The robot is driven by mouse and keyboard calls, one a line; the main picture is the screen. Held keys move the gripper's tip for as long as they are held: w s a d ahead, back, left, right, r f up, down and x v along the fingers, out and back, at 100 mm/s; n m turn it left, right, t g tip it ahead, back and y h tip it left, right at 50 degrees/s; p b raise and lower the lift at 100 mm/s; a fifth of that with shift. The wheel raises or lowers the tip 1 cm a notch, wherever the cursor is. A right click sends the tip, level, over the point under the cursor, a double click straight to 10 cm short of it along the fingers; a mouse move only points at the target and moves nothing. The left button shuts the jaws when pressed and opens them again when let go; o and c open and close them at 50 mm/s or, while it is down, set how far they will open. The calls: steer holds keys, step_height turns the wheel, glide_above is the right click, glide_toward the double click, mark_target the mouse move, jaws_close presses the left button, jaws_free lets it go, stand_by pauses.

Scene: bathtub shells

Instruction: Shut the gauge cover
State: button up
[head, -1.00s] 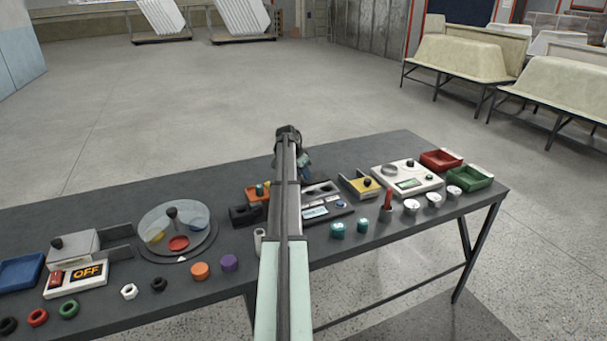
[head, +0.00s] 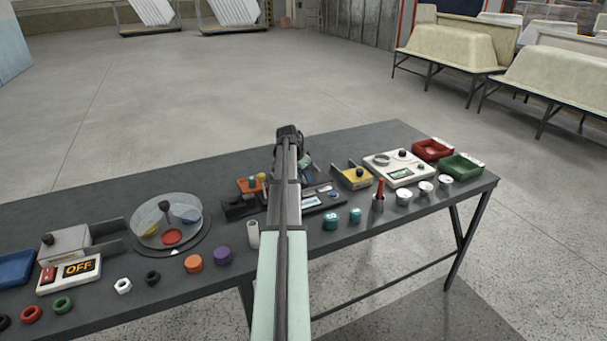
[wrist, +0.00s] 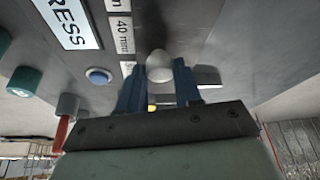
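The dark gauge unit (head: 322,202) lies on the table, partly behind my arm in the head view. Its small pale display shows. In the wrist view its grey panel (wrist: 110,62) fills the top, with a "PRESS" label, a "40 mm" label and a blue button. My gripper (wrist: 160,78) has its two blue fingers apart, one each side of a rounded pale knob (wrist: 159,64). I cannot tell whether they press on it. In the head view my gripper (head: 304,164) is over the back of the unit. I cannot make out the cover's outline or angle.
Two teal knobs (head: 342,218) stand in front of the unit.

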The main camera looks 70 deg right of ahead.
steer(key=o, duration=0.5)
steer(key=shift+s+a, duration=0.1)
steer(key=shift+s, duration=0.05)
steer(key=shift+c, duration=0.2)
steer(key=v, duration=1.4)
steer(key=shift+f, duration=0.1)
